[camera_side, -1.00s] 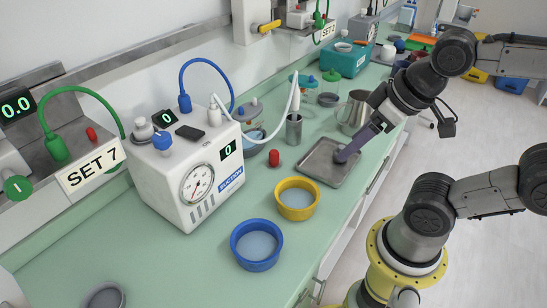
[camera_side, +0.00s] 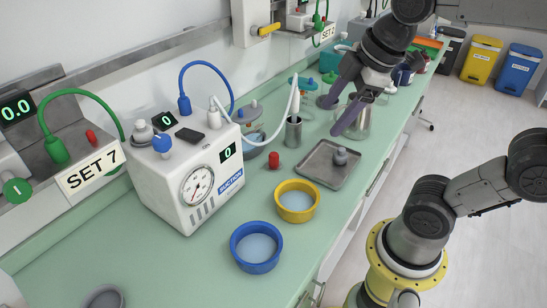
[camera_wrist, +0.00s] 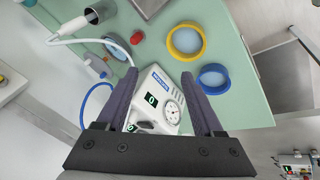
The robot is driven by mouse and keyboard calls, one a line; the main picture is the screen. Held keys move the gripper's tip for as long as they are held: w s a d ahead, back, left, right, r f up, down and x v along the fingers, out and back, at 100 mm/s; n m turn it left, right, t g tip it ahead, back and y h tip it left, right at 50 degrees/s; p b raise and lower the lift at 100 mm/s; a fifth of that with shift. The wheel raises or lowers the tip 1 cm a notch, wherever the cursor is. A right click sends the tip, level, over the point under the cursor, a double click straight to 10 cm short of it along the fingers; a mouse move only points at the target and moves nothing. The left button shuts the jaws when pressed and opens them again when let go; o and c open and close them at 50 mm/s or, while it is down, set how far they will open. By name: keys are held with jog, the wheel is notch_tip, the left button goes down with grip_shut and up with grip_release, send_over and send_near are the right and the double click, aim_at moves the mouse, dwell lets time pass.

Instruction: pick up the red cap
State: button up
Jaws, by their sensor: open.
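The small red cap (camera_side: 274,160) stands on the green counter, right of the white suction unit and behind the yellow bowl. It also shows in the wrist view (camera_wrist: 137,38), above and a little left of the space between my fingers. My gripper (camera_side: 330,117) is open and empty, raised above the counter behind the metal tray, up and to the right of the cap. In the wrist view my two fingers (camera_wrist: 159,77) are spread apart with the suction unit seen between them.
A yellow bowl (camera_side: 297,215), a blue bowl (camera_side: 233,248) and the suction unit (camera_side: 170,203) stand near the cap. A metal cup (camera_side: 293,133) with a white hose stands behind it.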

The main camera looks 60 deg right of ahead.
jog(key=w+d+n+g, duration=0.1)
jog(key=w+n, duration=0.3)
jog(key=w, duration=0.3)
jog(key=n+g, duration=0.2)
jog(key=g, duration=0.2)
send_over(274, 154)
notch_tip(274, 154, down, 8)
notch_tip(274, 154, down, 8)
jog(key=shift+s+d+f, duration=0.1)
jog(key=shift+f, duration=2.9)
grip_shut()
